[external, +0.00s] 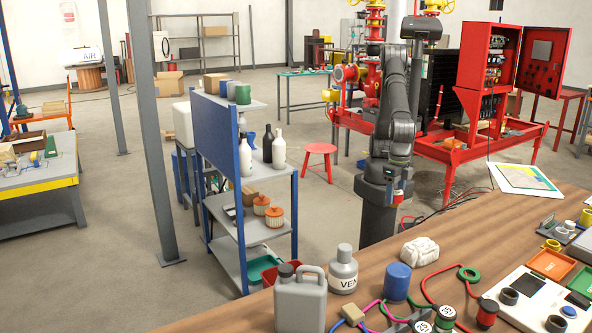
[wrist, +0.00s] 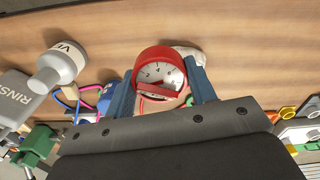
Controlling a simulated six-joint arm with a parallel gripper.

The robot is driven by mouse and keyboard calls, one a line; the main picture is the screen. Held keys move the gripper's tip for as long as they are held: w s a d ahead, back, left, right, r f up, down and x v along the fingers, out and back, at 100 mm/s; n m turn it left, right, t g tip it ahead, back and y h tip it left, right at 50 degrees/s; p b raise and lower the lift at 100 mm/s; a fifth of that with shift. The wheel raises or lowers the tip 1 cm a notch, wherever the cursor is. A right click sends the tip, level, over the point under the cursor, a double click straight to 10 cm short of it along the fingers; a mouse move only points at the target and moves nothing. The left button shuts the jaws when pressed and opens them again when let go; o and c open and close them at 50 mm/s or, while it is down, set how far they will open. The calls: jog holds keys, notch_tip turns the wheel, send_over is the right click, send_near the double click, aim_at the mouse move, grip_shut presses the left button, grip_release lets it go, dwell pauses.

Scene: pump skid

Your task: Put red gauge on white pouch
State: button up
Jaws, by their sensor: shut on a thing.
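The red gauge (wrist: 158,73) has a round red rim and a white dial. My gripper (wrist: 160,92) is shut on it, with a blue finger on each side. In the external view my gripper (external: 396,186) hangs near the far edge of the wooden table, and a small bit of red gauge (external: 398,194) shows at its tip. The white pouch (external: 420,251) lies on the table below my gripper, apart from the gauge in the external view. In the wrist view the white pouch (wrist: 188,51) is mostly hidden behind the gauge and the right finger.
A grey VENT-like labelled bottle (external: 343,270), a grey jug (external: 300,303) and a blue cylinder (external: 397,282) stand left of the pouch. Coloured cords (external: 430,291) and a red cylinder (external: 487,312) lie in front. Bare wood (external: 470,235) is free right of the pouch.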

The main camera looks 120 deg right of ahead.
jog(key=s+a+f, duration=0.1)
jog(key=a+f, duration=0.1)
jog(key=a, duration=0.1)
jog(key=s+a+f, duration=0.2)
jog(key=a, duration=0.1)
jog(key=s+a+f, duration=0.2)
jog(key=a, duration=0.1)
jog(key=shift+a+f, duration=0.25)
jog(key=shift+a, duration=0.05)
jog(key=shift+a+f, duration=0.1)
jog(key=shift+f, duration=1.95)
jog(key=shift+f, duration=0.15)
jog(key=o, duration=1.1)
jog(key=shift+c, duration=0.2)
